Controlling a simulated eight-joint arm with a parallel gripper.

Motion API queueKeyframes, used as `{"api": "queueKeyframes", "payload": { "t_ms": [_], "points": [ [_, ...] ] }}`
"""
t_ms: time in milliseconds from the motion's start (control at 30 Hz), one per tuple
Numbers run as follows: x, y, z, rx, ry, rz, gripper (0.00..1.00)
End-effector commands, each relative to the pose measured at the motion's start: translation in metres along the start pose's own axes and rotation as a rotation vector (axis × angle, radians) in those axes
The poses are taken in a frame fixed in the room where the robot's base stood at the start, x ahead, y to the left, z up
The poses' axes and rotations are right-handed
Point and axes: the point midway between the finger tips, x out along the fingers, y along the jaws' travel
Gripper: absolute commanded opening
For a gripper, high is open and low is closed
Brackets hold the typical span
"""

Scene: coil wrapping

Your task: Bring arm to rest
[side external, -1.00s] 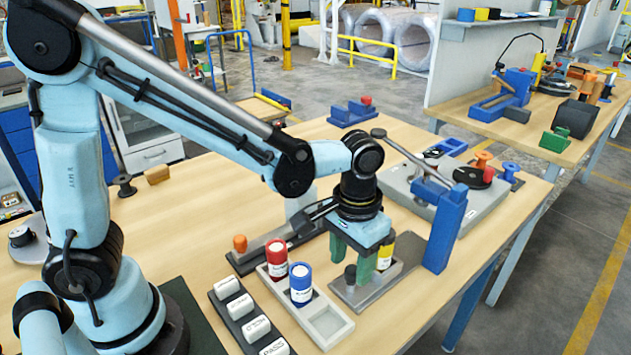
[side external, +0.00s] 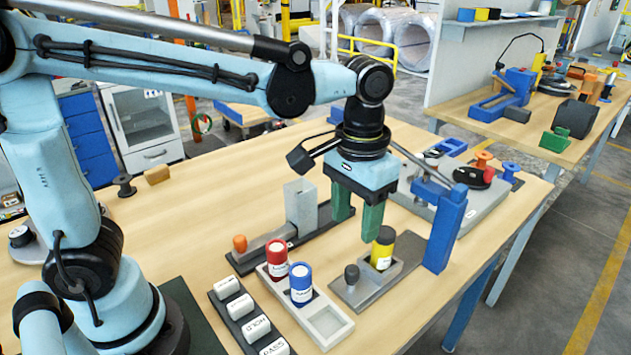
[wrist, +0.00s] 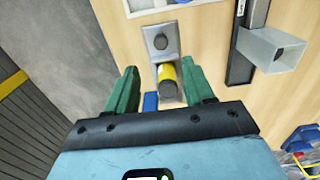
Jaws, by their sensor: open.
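My gripper (side external: 357,217) has two green fingers, spread apart with nothing between them. It hangs above the table, higher than the yellow canister with a black top (side external: 382,248), which stands upright in a grey holder (side external: 350,293). In the wrist view, my gripper (wrist: 163,85) is open, and the yellow canister (wrist: 168,80) shows below between the fingers. A dark knob (side external: 351,275) stands on the same holder.
A blue post (side external: 446,228) stands close right of the holder. A tray (side external: 325,322) holds a red canister (side external: 276,257) and a blue canister (side external: 301,284). White labelled blocks (side external: 258,328) lie in a dark rack. A grey block (side external: 300,206) stands behind.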

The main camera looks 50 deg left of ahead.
Motion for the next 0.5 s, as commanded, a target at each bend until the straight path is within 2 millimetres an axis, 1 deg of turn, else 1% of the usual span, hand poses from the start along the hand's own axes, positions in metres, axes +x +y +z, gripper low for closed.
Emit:
{"api": "queueKeyframes", "payload": {
  "t_ms": [133, 233, 367, 500],
  "points": [
    [0.0, -0.002, 0.0, -0.001, 0.006, 0.002, 0.53],
    [-0.001, -0.011, 0.003, -0.002, 0.037, 0.013, 0.53],
    [-0.001, -0.034, 0.009, -0.007, 0.133, 0.038, 0.53],
    [0.001, -0.065, 0.018, -0.008, 0.276, 0.054, 0.53]
  ]
}}
